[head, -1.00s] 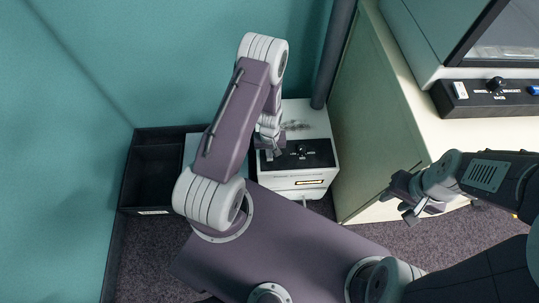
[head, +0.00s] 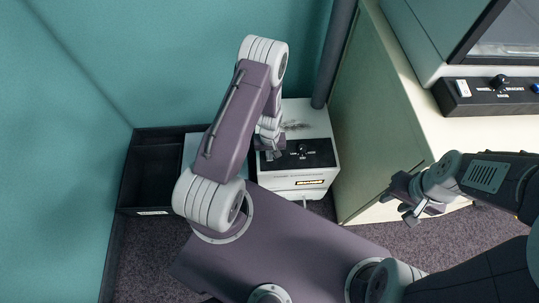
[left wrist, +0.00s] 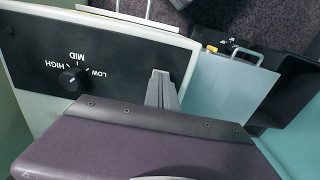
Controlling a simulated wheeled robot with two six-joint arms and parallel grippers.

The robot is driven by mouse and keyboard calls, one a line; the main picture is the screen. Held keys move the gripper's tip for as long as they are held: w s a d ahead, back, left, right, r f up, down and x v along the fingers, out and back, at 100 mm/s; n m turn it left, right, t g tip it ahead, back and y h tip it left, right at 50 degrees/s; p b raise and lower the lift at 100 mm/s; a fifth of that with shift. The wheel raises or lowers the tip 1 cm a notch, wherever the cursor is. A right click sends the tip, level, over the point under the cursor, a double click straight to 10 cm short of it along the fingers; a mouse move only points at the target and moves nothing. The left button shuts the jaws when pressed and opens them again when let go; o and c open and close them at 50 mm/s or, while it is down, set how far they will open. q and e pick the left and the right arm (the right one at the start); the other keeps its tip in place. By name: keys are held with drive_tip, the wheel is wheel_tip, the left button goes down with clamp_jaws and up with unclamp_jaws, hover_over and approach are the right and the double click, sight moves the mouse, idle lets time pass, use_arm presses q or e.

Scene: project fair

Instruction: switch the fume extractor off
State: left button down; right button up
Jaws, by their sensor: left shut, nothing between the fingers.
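The fume extractor (head: 318,122) is a white box on the floor with a dark sloped control panel (head: 318,152) and a lit amber strip (head: 309,182) on its front. In the left wrist view its round black knob (left wrist: 72,79) stands on the panel, with LOW, MID and HIGH lettered around it. My left gripper (head: 270,153) is shut and empty over the left end of the panel. In the left wrist view its fingers (left wrist: 160,90) are beside the knob and hide part of the panel; I cannot tell if they touch it. My right gripper (head: 402,202) appears open and empty, well to the right.
A black open bin (head: 150,175) stands left of the extractor. A pale cabinet (head: 385,130) is close on the right, carrying a hooded unit with its own control strip (head: 490,95). A dark vertical pipe (head: 335,55) rises behind. Teal walls close off the back and left.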

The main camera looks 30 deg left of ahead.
use_arm(q)
drive_tip(key=shift+f, duration=0.1)
wheel_tip(320, 180, up, 7)
drive_tip(key=p, duration=0.6)
idle(0.3)
